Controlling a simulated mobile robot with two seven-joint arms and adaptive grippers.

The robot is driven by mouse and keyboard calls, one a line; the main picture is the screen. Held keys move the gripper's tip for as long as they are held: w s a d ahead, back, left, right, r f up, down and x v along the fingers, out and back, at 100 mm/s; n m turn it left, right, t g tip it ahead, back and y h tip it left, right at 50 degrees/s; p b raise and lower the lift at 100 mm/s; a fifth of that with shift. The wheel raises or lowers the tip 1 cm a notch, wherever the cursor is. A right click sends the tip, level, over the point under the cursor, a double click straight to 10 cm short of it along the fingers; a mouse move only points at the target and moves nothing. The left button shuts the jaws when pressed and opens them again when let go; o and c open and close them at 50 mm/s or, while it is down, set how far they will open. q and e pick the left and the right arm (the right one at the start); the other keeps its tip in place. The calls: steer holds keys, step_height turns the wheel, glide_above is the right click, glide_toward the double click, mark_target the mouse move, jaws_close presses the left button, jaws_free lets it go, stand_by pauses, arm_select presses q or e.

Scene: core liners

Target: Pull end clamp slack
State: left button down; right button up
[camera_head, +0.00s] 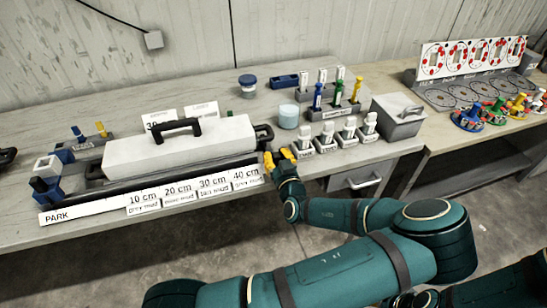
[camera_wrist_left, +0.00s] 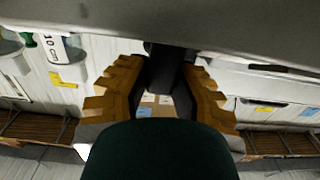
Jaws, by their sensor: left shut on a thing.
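A long white box-shaped cover (camera_head: 180,150) with a black handle lies along the bench, on a dark rail. A black end piece (camera_head: 263,133), which looks like the end clamp, stands at the right end of the cover. My left gripper (camera_head: 279,158) is at the bench's front edge, just right of the 40 cm label. In the left wrist view its yellow fingers (camera_wrist_left: 166,95) are closed around a dark post-like clamp handle (camera_wrist_left: 168,62). The handle's lower end is hidden. My right gripper is not in view.
A label strip (camera_head: 90,212) reading PARK and several cm marks runs along the front. A drawer (camera_head: 357,180) is below. Open floor lies in front.

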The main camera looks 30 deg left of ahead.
arm_select(q)
steer(key=shift+w+d, duration=0.7)
steer(key=shift+w, duration=0.15)
steer(key=shift+s+a+r, duration=0.1)
steer(key=shift+r, duration=0.05)
steer(key=c, duration=1.1)
jaws_free()
steer(key=o, duration=0.3)
steer(key=v, duration=1.2)
